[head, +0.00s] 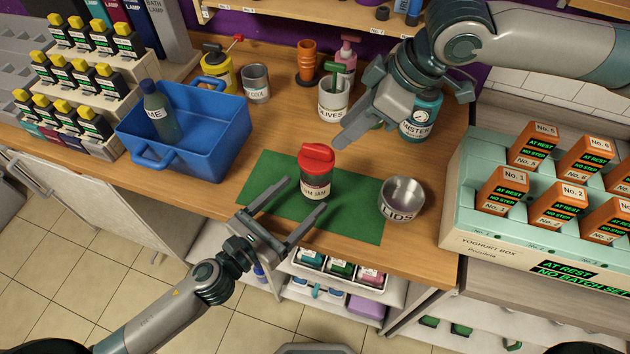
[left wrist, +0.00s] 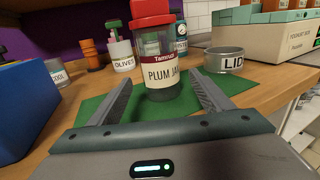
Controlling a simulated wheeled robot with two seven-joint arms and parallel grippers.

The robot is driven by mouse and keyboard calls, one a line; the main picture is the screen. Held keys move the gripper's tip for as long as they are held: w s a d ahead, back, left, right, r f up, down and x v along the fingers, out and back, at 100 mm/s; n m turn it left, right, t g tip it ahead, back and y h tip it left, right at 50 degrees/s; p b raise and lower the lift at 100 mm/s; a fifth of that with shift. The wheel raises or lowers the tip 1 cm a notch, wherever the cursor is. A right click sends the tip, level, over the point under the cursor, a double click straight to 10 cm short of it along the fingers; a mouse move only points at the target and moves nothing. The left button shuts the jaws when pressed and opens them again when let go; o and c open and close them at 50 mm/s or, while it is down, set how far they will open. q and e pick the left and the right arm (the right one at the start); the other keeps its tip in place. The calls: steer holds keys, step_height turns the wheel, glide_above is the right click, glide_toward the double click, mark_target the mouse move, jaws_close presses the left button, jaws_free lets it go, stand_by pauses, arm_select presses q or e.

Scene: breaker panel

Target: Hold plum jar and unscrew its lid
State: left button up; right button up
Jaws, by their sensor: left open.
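The plum jar (head: 316,187) stands upright on a green mat (head: 262,182), with its red lid (head: 317,157) on top. The lids bowl (head: 402,198) stands right of the jar.
A blue basket (head: 205,143) holding a bottle stands left. The olives pot (head: 333,100), a grey cup (head: 256,83) and a teal jar (head: 422,112) stand behind. A mint yoghurt box (head: 470,212) with orange cartons is at right. The mat is otherwise clear.

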mark_target(306, 191)
arm_select(q)
steer(key=shift+x, duration=3)
steer(key=c, duration=1.3)
steer(key=o, duration=0.4)
steer(key=c, duration=0.3)
steer(key=shift+c, duration=0.2)
arm_select(e)
steer(key=shift+c, duration=0.2)
steer(key=shift+a, duration=0.1)
